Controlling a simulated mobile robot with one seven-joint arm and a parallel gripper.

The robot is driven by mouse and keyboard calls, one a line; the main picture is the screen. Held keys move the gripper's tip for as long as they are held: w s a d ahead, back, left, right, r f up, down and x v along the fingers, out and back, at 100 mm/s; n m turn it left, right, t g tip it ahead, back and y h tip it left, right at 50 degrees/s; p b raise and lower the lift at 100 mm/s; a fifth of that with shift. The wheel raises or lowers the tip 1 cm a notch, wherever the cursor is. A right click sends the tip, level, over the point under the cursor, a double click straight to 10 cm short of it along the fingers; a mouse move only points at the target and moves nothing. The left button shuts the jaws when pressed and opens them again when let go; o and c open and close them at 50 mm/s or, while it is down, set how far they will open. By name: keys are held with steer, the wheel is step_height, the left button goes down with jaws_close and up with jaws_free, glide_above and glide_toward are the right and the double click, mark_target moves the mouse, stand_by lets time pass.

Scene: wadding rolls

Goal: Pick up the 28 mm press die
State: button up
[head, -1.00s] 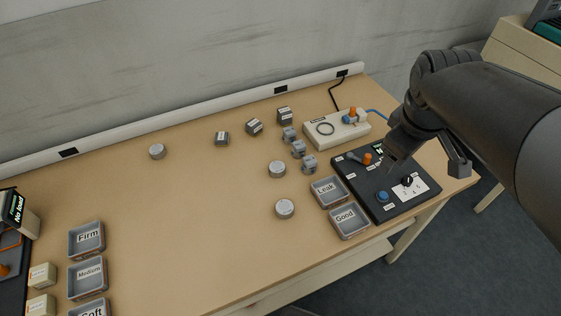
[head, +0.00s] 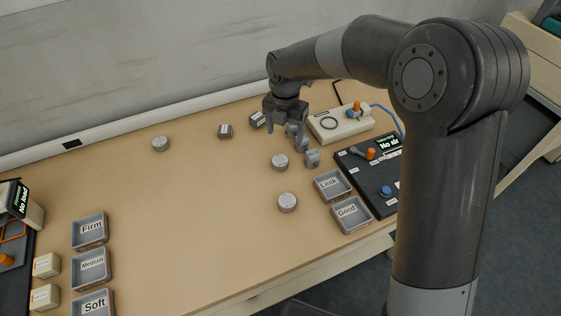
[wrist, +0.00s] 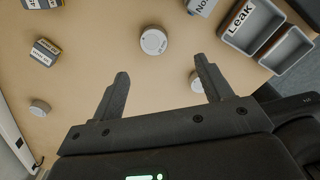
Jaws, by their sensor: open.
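Firm (head: 89,229), Medium (head: 95,266) and Soft (head: 95,303) trays stand left. The centre-left tabletop is clear.

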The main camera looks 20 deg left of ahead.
mark_target(280, 160)
steer(key=shift+n, duration=0.5)
steer(key=f, duration=0.4)
steer(key=a+f, duration=0.1)
steer(key=f, duration=0.7)
steer(key=shift+s+a, duration=0.15)
steer(key=shift+a, duration=0.05)
steer(key=c, duration=1.3)
